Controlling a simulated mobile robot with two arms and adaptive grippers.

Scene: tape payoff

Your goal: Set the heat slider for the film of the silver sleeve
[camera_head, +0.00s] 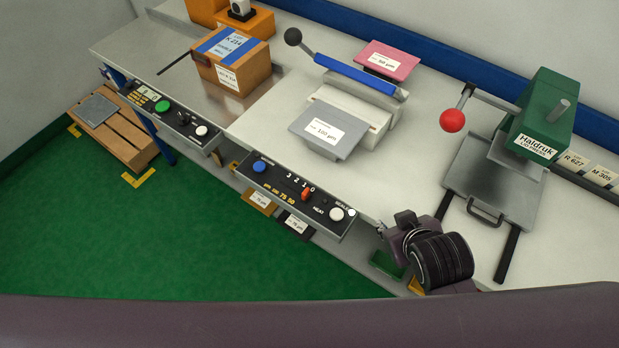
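The silver-grey sleeve (312,118), with a label that seems to read 100 µm, lies at the front of the white sealer. The sealer's control panel (325,221) is on the bench's front edge. On it, the orange-red heat slider knob (306,194) stands by the low end of the 3 2 1 0 scale, around 1 to 0. Small orange film figures are printed beside it. My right gripper (392,226) is right of the panel, apart from the knob; its finger opening is not clear. My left gripper is not in view.
The sealer has a raised blue arm (360,75) with a black knob. A pink sleeve (388,60) lies behind it. A green press (541,105) with a red-balled lever stands right. A taped box (235,65) and second panel (165,110) are left. Two tagged pieces hang below the sealer panel.

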